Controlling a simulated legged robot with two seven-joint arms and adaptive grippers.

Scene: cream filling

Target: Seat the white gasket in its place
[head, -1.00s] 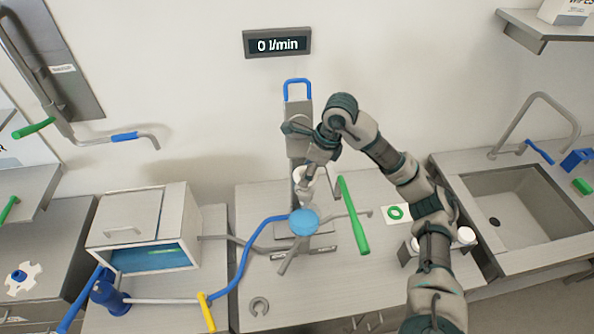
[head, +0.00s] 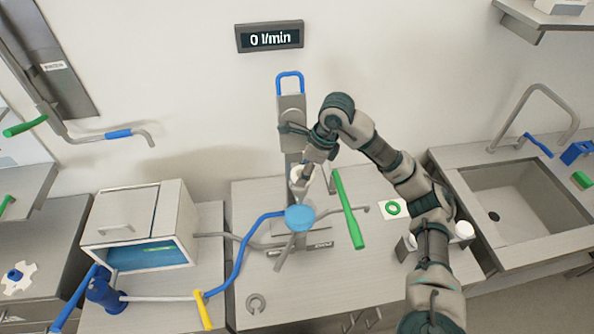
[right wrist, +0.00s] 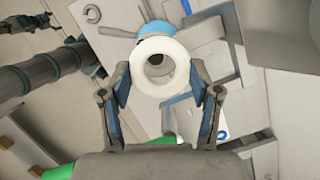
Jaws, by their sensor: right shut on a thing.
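The white gasket (right wrist: 152,52) is a thick white ring between the two blue-padded fingers of my right gripper (right wrist: 160,82) in the right wrist view. My right gripper is shut on it. In the head view the gasket (head: 297,174) shows as a small white piece under my right gripper (head: 303,168). It is held in front of a grey column (head: 292,108), just above and behind a round light-blue disc (head: 300,217). Through the ring I see a grey round part; I cannot tell whether they touch. My left gripper is out of view.
A green-handled lever (head: 347,210) stands just right of the disc, and a blue bent lever (head: 242,250) to its left. A card with a green ring (head: 393,208) lies to the right. A grey C-shaped piece (head: 256,302) lies at the front. A sink (head: 515,205) is far right.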

